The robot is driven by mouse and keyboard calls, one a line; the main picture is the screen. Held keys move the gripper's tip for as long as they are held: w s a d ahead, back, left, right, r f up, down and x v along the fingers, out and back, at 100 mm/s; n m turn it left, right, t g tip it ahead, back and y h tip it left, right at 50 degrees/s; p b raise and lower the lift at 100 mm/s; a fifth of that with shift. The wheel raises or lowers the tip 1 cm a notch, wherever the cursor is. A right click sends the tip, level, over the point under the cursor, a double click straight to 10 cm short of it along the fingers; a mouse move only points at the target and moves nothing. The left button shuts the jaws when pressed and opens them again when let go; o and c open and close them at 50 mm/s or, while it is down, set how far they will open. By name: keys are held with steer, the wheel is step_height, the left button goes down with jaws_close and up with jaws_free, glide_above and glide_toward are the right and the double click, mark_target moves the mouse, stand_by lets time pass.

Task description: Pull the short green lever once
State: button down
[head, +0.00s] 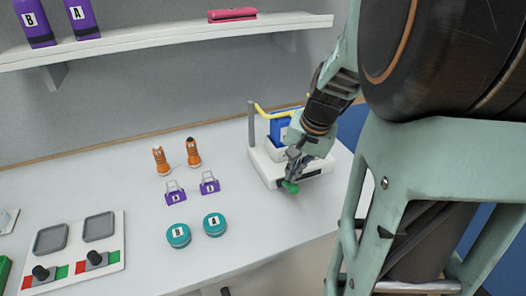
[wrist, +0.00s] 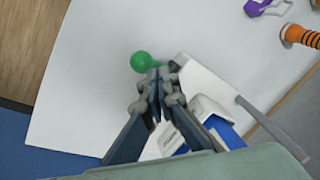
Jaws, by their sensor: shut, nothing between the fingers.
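The short green lever shows its round green knob (head: 291,187) at the front of a white device (head: 262,172) on the right of the table. In the wrist view the green knob (wrist: 142,61) lies just beyond my fingertips, with a short green stem running right from it. My gripper (head: 295,168) is over the front of the device, close to the knob. In the wrist view my gripper (wrist: 158,80) is shut with nothing between its fingers. The fingertips look very near the knob and stem; I cannot tell whether they touch. The fingers hide part of the device and the lever's base.
The device carries a blue block (head: 285,127), a yellow bar (head: 275,112) and a grey post (head: 252,120). To its left are teal discs (head: 214,224), purple tagged items (head: 209,184) and orange figures (head: 193,153). A switch panel (head: 76,248) lies farther left. A shelf (head: 170,42) hangs above.

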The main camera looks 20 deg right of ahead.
mark_target(296, 186)
steer(key=shift+s+f+b, duration=0.55)
steer(key=shift+f+b, duration=0.25)
steer(key=shift+f, duration=0.15)
steer(key=shift+s+f+b, duration=0.5)
steer(key=shift+f+b, duration=0.25)
steer(key=shift+f, duration=0.15)
stand_by(1.6)
steer(key=shift+r, duration=0.1)
stand_by(0.4)
steer(key=shift+w+r+p, duration=0.45)
steer(key=shift+r+p, duration=0.2)
steer(key=shift+r, duration=0.1)
steer(key=shift+w+r+p, duration=0.45)
steer(key=shift+r+p, duration=0.15)
steer(key=shift+r, duration=0.1)
steer(key=shift+w+r+p, duration=0.45)
steer(key=shift+r+p, duration=0.2)
steer(key=shift+r, duration=0.1)
steer(key=shift+w+r+p, duration=0.4)
steer(key=shift+r+p, duration=0.25)
steer(key=shift+r, duration=0.05)
steer(key=shift+w+r+p, duration=0.45)
steer(key=shift+r+p, duration=0.15)
steer(key=shift+r, duration=0.15)
steer(key=shift+w+r+p, duration=0.4)
steer(key=shift+r+p, duration=0.25)
steer(key=shift+r, duration=0.05)
